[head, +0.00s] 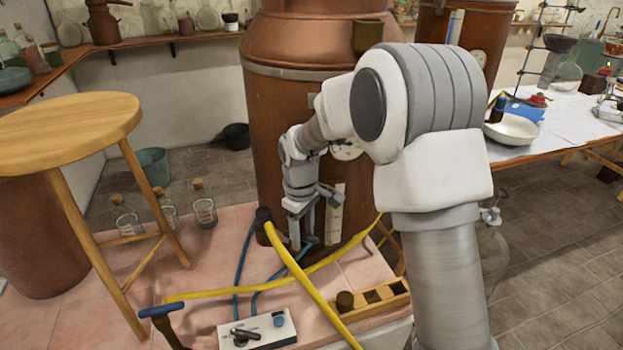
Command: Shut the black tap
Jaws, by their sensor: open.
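The large copper still (275,120) stands on the pink tiled top. My gripper (300,236) points down at the low front of the still, its jaws open. A dark upright cylinder (263,216) stands just left of my gripper, where a yellow hose (300,278) starts. Small dark parts show around and behind the fingers, low on the still. I cannot tell which of these is the black tap, or how its handle is turned. My gripper hides part of this spot, and contact cannot be seen.
Blue tubes (243,265) and yellow hoses run close to my gripper. A white control box (257,330) and a wooden block with square wells (373,298) are at the front. A wooden stool (75,130) stands left; glass bottles (203,205) stand near its legs.

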